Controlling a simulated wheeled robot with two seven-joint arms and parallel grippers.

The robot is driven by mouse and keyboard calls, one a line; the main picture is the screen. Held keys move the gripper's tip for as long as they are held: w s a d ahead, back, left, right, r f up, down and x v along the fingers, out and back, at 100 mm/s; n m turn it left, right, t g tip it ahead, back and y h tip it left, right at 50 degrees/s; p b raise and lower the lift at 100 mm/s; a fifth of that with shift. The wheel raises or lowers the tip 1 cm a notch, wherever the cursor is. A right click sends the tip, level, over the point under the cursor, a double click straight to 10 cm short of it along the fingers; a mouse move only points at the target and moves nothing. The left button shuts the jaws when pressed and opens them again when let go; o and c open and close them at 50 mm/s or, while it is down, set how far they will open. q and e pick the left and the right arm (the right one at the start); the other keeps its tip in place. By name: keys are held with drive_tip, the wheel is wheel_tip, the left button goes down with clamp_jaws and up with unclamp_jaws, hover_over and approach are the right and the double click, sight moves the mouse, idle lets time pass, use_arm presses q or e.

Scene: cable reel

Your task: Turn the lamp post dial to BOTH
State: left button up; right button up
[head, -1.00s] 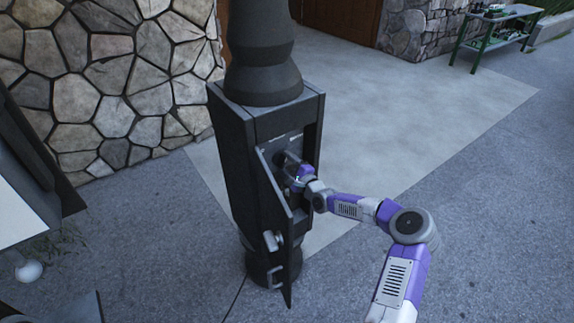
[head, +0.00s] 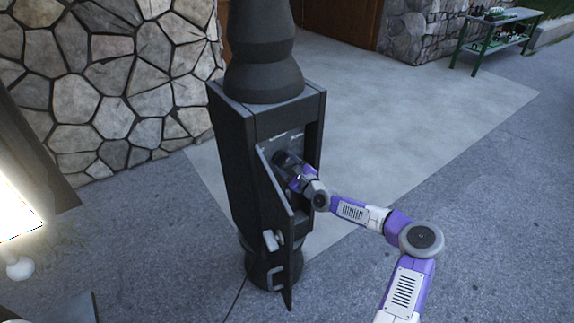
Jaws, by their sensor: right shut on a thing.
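The black lamp post (head: 232,165) stands upright in the middle of the view. Its box door (head: 275,200) hangs open toward me, with a latch handle (head: 273,240) on it. Inside the box is a panel (head: 290,138) with small pale markings too small to read. My right gripper (head: 288,168) reaches into the box and is shut at the panel, on what seems to be the dial. The dial itself is mostly hidden by the gripper and the door. My left gripper is not in view.
A lit lamp panel (head: 14,208) glows at the left edge. A stone wall (head: 110,90) stands behind at the left. A green table (head: 497,38) with small things stands far back right. The paving to the right of the post is clear.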

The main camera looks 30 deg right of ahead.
drive_tip(key=o, duration=1.1)
drive_tip(key=shift+c, duration=0.2)
drive_tip(key=s+p, duration=0.2)
drive_tip(key=s, duration=0.5)
drive_tip(key=shift+s+d, duration=0.25)
